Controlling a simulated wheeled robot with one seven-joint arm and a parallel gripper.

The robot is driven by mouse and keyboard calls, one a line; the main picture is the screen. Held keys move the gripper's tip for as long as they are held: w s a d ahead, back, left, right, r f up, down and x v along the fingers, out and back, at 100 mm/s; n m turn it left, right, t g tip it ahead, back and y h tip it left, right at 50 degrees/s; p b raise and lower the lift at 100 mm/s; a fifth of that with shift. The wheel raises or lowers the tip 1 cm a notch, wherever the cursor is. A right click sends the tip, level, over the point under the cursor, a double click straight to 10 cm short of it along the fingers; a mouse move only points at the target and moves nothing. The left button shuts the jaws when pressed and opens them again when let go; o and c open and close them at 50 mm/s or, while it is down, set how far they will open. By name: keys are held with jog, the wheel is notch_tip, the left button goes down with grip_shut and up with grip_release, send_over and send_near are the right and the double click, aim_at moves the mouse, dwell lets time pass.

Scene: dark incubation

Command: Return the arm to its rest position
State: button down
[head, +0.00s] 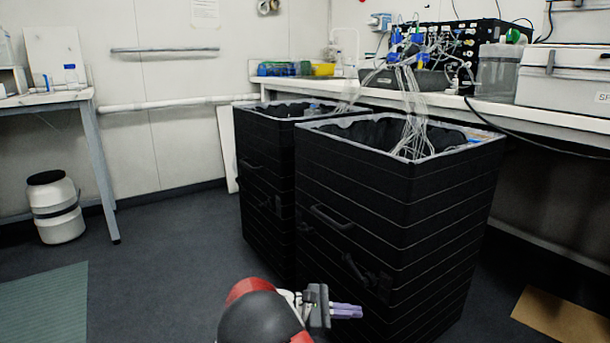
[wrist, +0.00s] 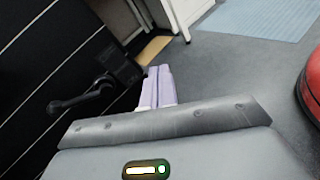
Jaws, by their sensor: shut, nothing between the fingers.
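My gripper (head: 347,311) shows at the bottom middle of the head view, at the end of my red and black arm. Its two pale lilac fingers lie together and hold nothing. In the wrist view my gripper (wrist: 159,72) points away over the dark floor, with the fingers side by side. In the head view it appears low in front of the nearer black bin (head: 400,230). The bin's ribbed black side (wrist: 50,60) fills the left of the wrist view. I cannot tell the exact gap between the fingers and the bin.
A second black bin (head: 265,185) stands behind the nearer one, and clear tubing (head: 412,110) hangs into the nearer one. A bench (head: 560,122) runs along the right. A white drum (head: 55,207) stands at left. Open floor (head: 165,270) lies left of my arm.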

jog(key=s+d+r+m+g+y+p, duration=0.2)
jog(key=s+d+r+m+y+p, duration=0.1)
jog(key=s+d+r+m+y, duration=0.55)
jog(key=s+a+r+m+t+y+p, duration=0.2)
jog(key=s+r, duration=0.4)
jog(key=s, duration=0.4)
jog(key=s+a+r+m+t+y+p, duration=0.1)
jog(key=s+r+m+t+y, duration=0.3)
jog(key=s, duration=0.6)
notch_tip(320, 180, up, 3)
jog(key=shift+s+a+f+m+y+p, duration=0.2)
jog(key=shift+s+a+m+y+p, duration=0.15)
jog(key=shift+m+y+p, duration=0.35)
